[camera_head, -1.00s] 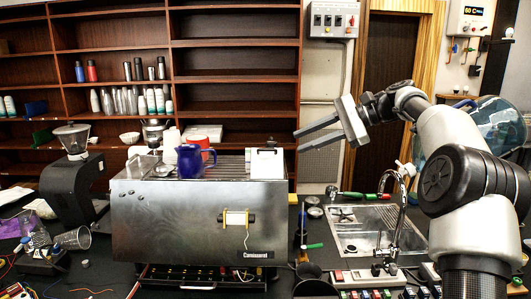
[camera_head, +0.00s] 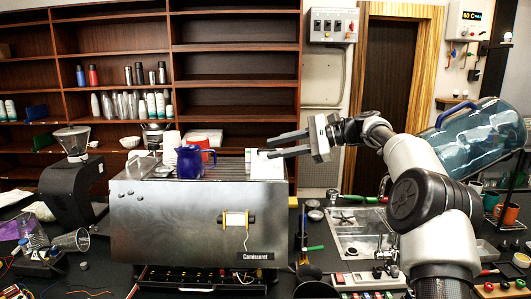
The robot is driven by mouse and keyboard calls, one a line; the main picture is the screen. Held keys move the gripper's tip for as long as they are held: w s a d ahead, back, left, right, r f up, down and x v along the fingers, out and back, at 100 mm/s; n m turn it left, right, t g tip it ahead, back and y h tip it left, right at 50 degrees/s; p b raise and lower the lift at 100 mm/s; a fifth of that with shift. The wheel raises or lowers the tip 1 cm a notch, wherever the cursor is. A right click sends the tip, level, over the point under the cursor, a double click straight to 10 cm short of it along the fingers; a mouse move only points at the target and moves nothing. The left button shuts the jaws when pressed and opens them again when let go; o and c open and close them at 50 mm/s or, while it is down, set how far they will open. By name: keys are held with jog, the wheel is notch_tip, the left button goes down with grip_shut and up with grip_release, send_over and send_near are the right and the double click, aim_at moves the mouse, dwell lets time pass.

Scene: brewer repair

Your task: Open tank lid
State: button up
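The steel brewer (camera_head: 195,220) stands on the counter. At the right end of its top is a white box-like part (camera_head: 263,167), which looks like the tank with its lid. I see no clear gap that shows the lid raised. My gripper (camera_head: 269,147) reaches in from the right, with its two fingers apart and pointing left. The fingertips are at the upper edge of the white part and overlap it in the picture. I cannot tell whether they touch it. Nothing shows between the fingers.
A blue pitcher (camera_head: 190,162) and stacked white cups (camera_head: 170,145) stand on the brewer's top, left of the white part. A sink (camera_head: 355,230) lies to the right. Shelves (camera_head: 235,85) rise behind.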

aim_at(265, 150)
jog(key=shift+x, duration=2)
grip_shut()
